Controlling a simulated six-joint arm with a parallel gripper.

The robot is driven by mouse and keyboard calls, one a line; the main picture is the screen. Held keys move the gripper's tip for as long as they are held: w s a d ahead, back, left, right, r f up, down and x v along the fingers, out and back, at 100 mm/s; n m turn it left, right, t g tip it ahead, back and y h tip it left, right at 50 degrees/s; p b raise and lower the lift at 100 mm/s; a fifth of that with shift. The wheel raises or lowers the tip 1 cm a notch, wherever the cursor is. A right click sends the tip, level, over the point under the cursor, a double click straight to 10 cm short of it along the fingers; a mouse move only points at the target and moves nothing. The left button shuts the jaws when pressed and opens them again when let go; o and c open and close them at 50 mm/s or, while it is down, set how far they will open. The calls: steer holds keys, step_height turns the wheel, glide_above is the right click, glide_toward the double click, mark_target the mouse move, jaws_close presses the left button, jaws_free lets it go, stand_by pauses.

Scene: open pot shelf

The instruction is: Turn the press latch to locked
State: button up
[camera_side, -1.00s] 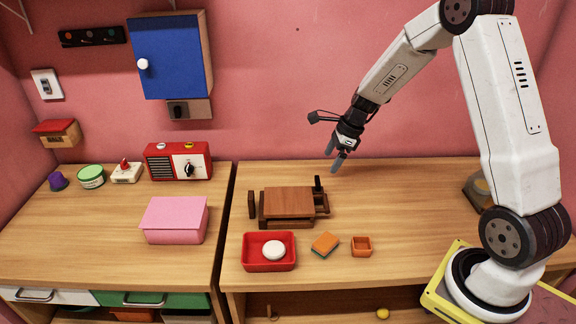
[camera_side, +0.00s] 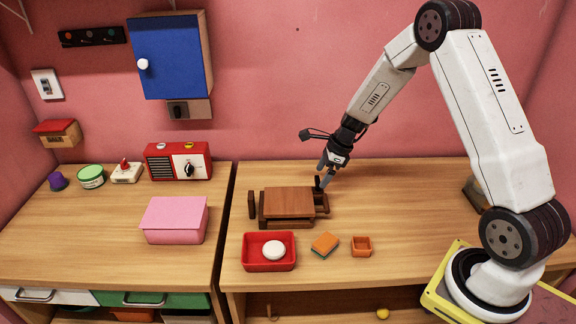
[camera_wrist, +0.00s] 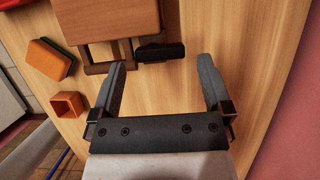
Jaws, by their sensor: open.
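The wooden press (camera_side: 288,203) stands on the right-hand table, with a flat brown top plate and a wooden frame at its right end. Its small black latch (camera_side: 318,183) stands up at the right end. In the wrist view the latch is a dark bar (camera_wrist: 160,52) beside the frame, and part of the press (camera_wrist: 105,18) shows at the top. My gripper (camera_side: 324,179) is at the latch in the side view. In the wrist view my gripper (camera_wrist: 164,75) is open, its fingers spread wide with the latch just ahead between them. I cannot tell whether a finger touches it.
A red tray (camera_side: 247,264) with a white round item (camera_side: 274,250), a sponge (camera_side: 325,243) and an orange box (camera_side: 361,246) lie in front of the press. A pink box (camera_side: 174,220) is on the left table.

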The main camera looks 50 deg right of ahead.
steer(key=shift+x, duration=1)
steer(key=shift+c, duration=0.2)
steer(key=c, duration=1.1)
